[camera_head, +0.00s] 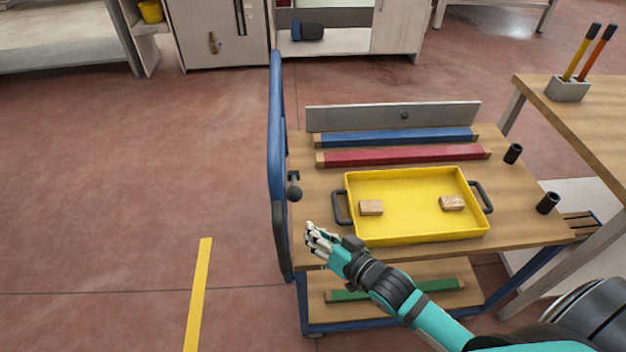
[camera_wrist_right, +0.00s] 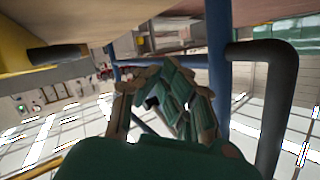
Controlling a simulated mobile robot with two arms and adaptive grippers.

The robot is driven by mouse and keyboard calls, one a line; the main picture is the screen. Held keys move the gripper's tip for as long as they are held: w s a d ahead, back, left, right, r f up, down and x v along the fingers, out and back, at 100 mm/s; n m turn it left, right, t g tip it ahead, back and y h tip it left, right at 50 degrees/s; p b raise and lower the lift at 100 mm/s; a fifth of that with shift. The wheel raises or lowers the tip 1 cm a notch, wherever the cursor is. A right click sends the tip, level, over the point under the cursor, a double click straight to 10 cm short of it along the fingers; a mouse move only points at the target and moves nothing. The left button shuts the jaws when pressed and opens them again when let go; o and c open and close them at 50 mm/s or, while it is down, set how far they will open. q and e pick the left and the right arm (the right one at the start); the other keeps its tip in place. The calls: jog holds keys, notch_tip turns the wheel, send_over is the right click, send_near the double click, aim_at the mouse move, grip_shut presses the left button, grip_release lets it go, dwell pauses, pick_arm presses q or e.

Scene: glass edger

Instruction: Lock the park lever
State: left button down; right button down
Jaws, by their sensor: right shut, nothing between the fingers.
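A small dark lever with a round knob (camera_head: 294,192), which looks like the park lever, sticks out at the left edge of the cart's top, beside the blue push-handle frame (camera_head: 276,130). My right gripper (camera_head: 318,238) is shut and empty. It is just below and to the right of the knob, apart from it, near the cart's front left corner. In the right wrist view my gripper's fingers (camera_wrist_right: 168,98) show closed together, with a blue post (camera_wrist_right: 217,70) and a dark handle grip (camera_wrist_right: 272,105) to their right. I cannot make out the lever in that view. My left gripper is out of view.
A yellow tray (camera_head: 415,225) with two wooden blocks sits on the wooden cart top (camera_head: 520,225). Blue (camera_head: 395,137) and red (camera_head: 400,156) bars lie behind it. A workbench (camera_head: 580,120) stands at right.

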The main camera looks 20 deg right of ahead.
aim_at(294, 184)
jog(key=d+r+t+y, duration=0.5)
jog(key=d+r+y, duration=0.4)
jog(key=r+y, duration=0.25)
jog(key=s+a+p+x, duration=0.1)
jog(key=p+x, duration=0.3)
jog(key=x, duration=0.6)
jog(key=shift+n+y, duration=0.25)
jog(key=shift+n, duration=0.05)
jog(key=f, duration=0.1)
jog(key=s+a+f, duration=0.1)
jog(key=a+f, duration=0.1)
jog(key=shift+s+f, duration=0.3)
jog(key=shift+f, duration=0.05)
